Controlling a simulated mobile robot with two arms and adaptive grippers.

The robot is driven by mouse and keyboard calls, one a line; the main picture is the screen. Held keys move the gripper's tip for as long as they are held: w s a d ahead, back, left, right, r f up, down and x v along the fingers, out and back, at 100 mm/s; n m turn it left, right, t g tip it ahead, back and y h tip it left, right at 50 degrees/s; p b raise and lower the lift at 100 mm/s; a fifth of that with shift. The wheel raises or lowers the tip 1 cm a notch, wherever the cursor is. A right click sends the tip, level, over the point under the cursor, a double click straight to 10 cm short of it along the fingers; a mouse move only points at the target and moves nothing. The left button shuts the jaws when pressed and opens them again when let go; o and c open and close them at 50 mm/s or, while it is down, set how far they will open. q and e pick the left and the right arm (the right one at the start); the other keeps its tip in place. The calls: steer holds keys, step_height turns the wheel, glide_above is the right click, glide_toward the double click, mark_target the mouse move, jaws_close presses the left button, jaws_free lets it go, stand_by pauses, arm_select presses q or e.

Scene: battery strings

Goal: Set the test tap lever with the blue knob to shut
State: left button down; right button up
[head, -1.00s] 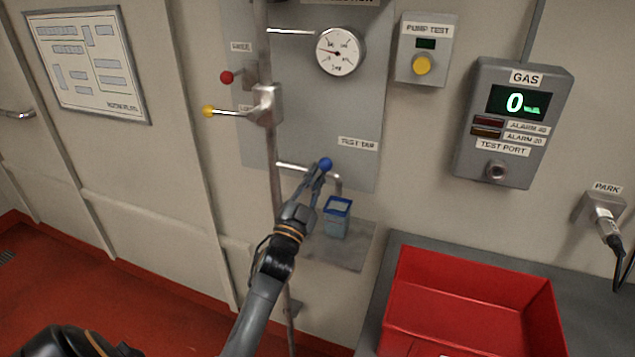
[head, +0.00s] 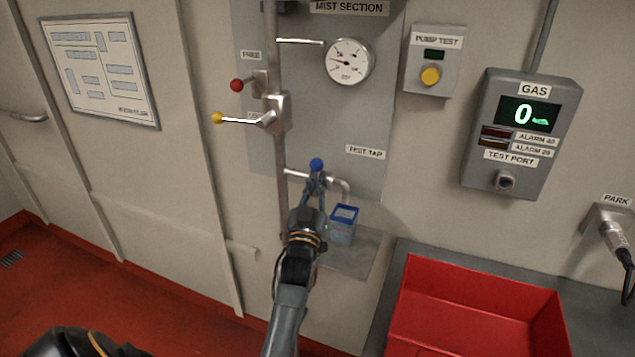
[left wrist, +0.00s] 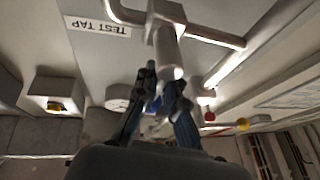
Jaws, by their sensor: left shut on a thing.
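The blue knob (head: 317,164) of the test tap lever shows just above my left gripper (head: 316,182) in the head view. The gripper is shut on the lever, its fingers just below the knob. The tap's pipe (head: 346,187) bends down above a blue-rimmed cup (head: 343,226). The TEST TAP label (head: 366,152) is up and right of the knob. In the left wrist view, a bit of blue shows between the fingers (left wrist: 156,100), with the grey tap body (left wrist: 166,40) beyond. The fingers hide most of the lever. My right gripper is not in view.
A red-knob lever (head: 237,85) and a yellow-knob lever (head: 218,118) are up and left on the same riser. A gauge (head: 347,62) is above. A red bin (head: 405,325) stands on the grey bench at lower right. The gas panel (head: 520,130) is on the right wall.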

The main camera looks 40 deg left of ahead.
mark_target(317, 159)
arm_select(q)
steer(key=shift+f, duration=0.1)
steer(key=c, duration=1.4)
jaws_free()
step_height(317, 159, up, 10)
steer(key=shift+r, duration=0.1)
